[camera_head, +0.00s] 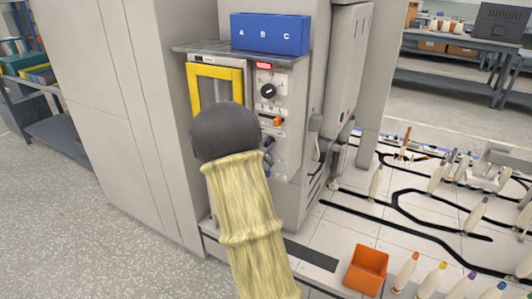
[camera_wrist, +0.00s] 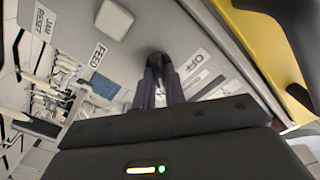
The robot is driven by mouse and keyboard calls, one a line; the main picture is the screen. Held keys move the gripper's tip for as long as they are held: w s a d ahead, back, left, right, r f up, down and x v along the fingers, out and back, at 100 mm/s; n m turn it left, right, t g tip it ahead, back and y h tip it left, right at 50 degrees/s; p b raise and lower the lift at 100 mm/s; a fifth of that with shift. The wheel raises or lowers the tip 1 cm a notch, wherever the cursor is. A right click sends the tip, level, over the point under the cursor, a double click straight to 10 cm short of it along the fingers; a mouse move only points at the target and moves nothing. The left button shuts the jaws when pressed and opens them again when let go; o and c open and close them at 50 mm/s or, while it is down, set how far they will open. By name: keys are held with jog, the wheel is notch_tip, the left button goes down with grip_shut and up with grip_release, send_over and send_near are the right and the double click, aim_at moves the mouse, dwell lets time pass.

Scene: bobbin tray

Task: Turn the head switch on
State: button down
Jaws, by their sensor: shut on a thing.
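A grey machine carries a control panel (camera_head: 280,80) with a black rotary knob (camera_head: 268,91) and an orange part (camera_head: 277,121) below it. My gripper (camera_head: 268,147) is at the lower part of this panel, largely hidden behind my own wrist and its yellow sleeve. In the wrist view my gripper (camera_wrist: 158,82) has its dark fingers closed on a small black switch (camera_wrist: 157,60) on the panel face. An "OFF" label (camera_wrist: 196,69) is beside the switch. Another label beside it is partly covered and cannot be read. The switch's exact angle is hidden by the fingers.
A "FEED" label (camera_wrist: 99,55) and a pale square button (camera_wrist: 113,19) are near the switch. A yellow frame (camera_head: 216,73) is left of the panel. A blue A-B-C box (camera_head: 270,33) sits above. An orange bin (camera_head: 366,269) and several bobbins stand lower right.

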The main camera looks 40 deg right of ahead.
jog(key=shift+m, duration=0.3)
jog(key=c, duration=1.5)
grip_release()
jog(key=shift+o, duration=0.2)
jog(key=shift+a, duration=0.1)
jog(key=p+v, duration=0.1)
jog(key=v, duration=1.6)
jog(key=shift+a+f, duration=0.1)
